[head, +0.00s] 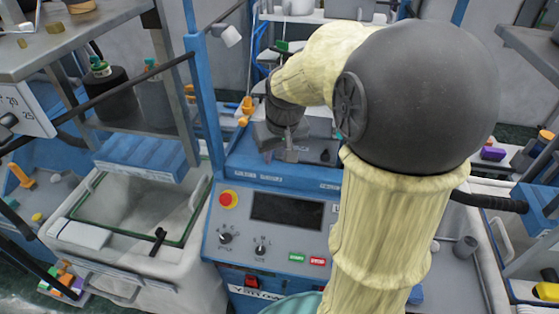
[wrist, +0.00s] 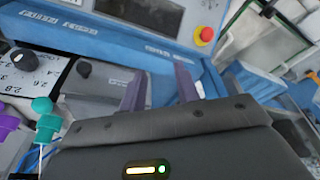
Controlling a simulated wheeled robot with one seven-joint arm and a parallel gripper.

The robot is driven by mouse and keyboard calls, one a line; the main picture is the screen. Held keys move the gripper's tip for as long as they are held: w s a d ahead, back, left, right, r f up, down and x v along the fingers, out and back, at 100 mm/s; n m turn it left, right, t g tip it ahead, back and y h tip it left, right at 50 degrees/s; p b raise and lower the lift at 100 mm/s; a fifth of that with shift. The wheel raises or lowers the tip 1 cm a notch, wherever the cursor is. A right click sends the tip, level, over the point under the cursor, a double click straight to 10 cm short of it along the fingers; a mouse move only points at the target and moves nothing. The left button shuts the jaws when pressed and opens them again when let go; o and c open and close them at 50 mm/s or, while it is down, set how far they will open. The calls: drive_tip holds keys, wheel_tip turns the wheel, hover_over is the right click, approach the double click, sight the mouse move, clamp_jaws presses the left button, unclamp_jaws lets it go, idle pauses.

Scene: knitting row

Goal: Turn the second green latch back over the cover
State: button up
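My gripper (wrist: 160,82) has its two grey-purple fingers apart with nothing between them, above the blue edge of the machine. In the head view my gripper (head: 279,152) is low over the machine top, behind the control panel, and my arm hides much of that area. No green latch can be made out for certain in either view. A dark plate with a round black knob (wrist: 84,68), possibly the cover, lies left of the fingers in the wrist view. Teal-topped pins (wrist: 47,127) stand at the far left there; I cannot tell whether they are latches.
The control panel (head: 268,235) with a screen and a red stop button (head: 228,199) stands in front of the gripper. A blue post (head: 203,95) rises to its left. A white tub (head: 135,215) is at left. A purple knob (wrist: 7,124) is at the wrist view's left edge.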

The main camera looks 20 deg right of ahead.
drive_tip(key=shift+s+a+f, duration=0.25)
drive_tip(key=shift+s+f, duration=0.15)
drive_tip(key=shift+s, duration=0.1)
